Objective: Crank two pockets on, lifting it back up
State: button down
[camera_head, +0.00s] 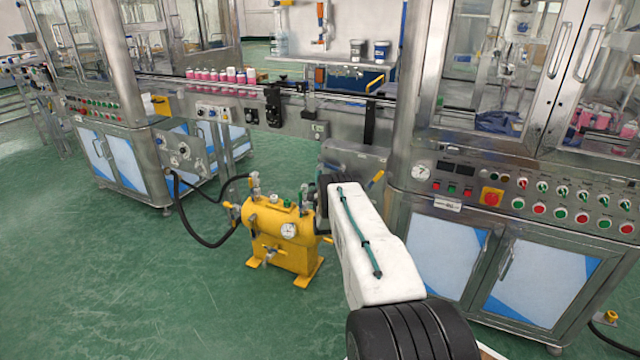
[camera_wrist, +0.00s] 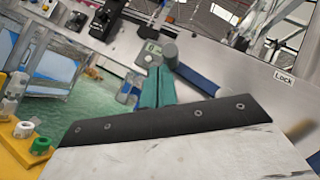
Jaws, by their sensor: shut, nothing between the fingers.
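My gripper (camera_wrist: 158,76) shows in the wrist view as two teal fingers, closed together and empty. I cannot tell whether the fingertips touch the knob. In the head view my arm hides the gripper and much of the metal housing (camera_head: 352,158).
A yellow pump unit (camera_head: 282,238) with gauge, valves and black hose stands left of my arm. A control cabinet (camera_head: 520,195) is close on the right. Green floor (camera_head: 130,270) is free at the left front.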

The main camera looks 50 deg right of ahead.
aim_at(319, 168)
jog(key=shift+w+a+r, duration=0.1)
jog(key=shift+w+r, duration=0.05)
jog(key=shift+r, duration=0.55)
jog(key=shift+w+a+r, duration=0.1)
jog(key=shift+w+r, duration=0.05)
jog(key=shift+r, duration=0.55)
jog(key=shift+s+d+r, duration=0.1)
jog(key=shift+s+r, duration=0.1)
jog(key=shift+r, duration=1.05)
